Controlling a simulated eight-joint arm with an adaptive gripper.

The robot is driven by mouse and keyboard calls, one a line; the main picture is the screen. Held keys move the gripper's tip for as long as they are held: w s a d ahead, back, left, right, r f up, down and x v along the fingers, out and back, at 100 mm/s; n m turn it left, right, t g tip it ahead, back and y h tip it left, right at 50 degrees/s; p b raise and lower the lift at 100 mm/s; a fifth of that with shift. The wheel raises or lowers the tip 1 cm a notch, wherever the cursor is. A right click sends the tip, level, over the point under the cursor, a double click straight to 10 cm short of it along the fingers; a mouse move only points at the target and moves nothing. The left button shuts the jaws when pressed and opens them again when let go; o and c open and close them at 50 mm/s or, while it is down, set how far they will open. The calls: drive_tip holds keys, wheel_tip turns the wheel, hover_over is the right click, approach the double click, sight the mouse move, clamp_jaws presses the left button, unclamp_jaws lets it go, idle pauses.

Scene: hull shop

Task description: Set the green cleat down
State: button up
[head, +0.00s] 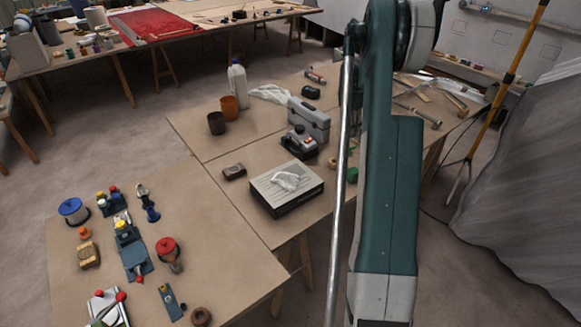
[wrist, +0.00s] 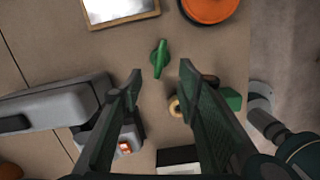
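The green cleat (wrist: 160,57) shows in the wrist view as a small, narrow green piece that appears to lie on the brown tabletop. It sits just beyond the gap between my fingertips, with a space on either side. My gripper (wrist: 161,73) is open, its two dark fingers spread, with nothing between them. In the head view my own arm covers the gripper, and I cannot make out the cleat there.
Near the fingers are a green block (wrist: 230,98), a yellowish ring (wrist: 174,106) and a grey case (wrist: 60,102). An orange round item (wrist: 208,8) and a framed panel (wrist: 120,10) lie beyond. A flat box (head: 286,188) stands on the tabletop. Bare board surrounds the cleat.

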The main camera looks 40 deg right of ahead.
drive_tip(key=a+r+m+t, duration=0.1)
drive_tip(key=a+r+m, duration=0.1)
drive_tip(key=a+r, duration=0.6)
drive_tip(key=a+r+m+t, duration=0.15)
drive_tip(key=a+r, duration=0.35)
drive_tip(key=a, duration=0.7)
drive_tip(key=a+r+m, duration=0.2)
drive_tip(key=a+r, duration=0.4)
drive_tip(key=a, duration=0.5)
drive_tip(key=s+a+r+m+t, duration=0.1)
drive_tip(key=s+a+r+m, duration=0.2)
drive_tip(key=a, duration=0.6)
drive_tip(key=s+a+r+t, duration=0.1)
drive_tip(key=s+a+r, duration=0.25)
drive_tip(key=a, duration=0.55)
drive_tip(key=s+a+f+m+t, duration=0.1)
drive_tip(key=s+a+f+m, duration=0.2)
drive_tip(key=s+a, duration=0.7)
drive_tip(key=s+a+f+m+t+y, duration=0.1)
drive_tip(key=s+a+f+m+t, duration=0.1)
drive_tip(key=s+a, duration=0.9)
drive_tip(key=shift+s+a+f+m, duration=0.3)
drive_tip(key=shift+s+f+m, duration=0.25)
drive_tip(key=shift+m, duration=0.5)
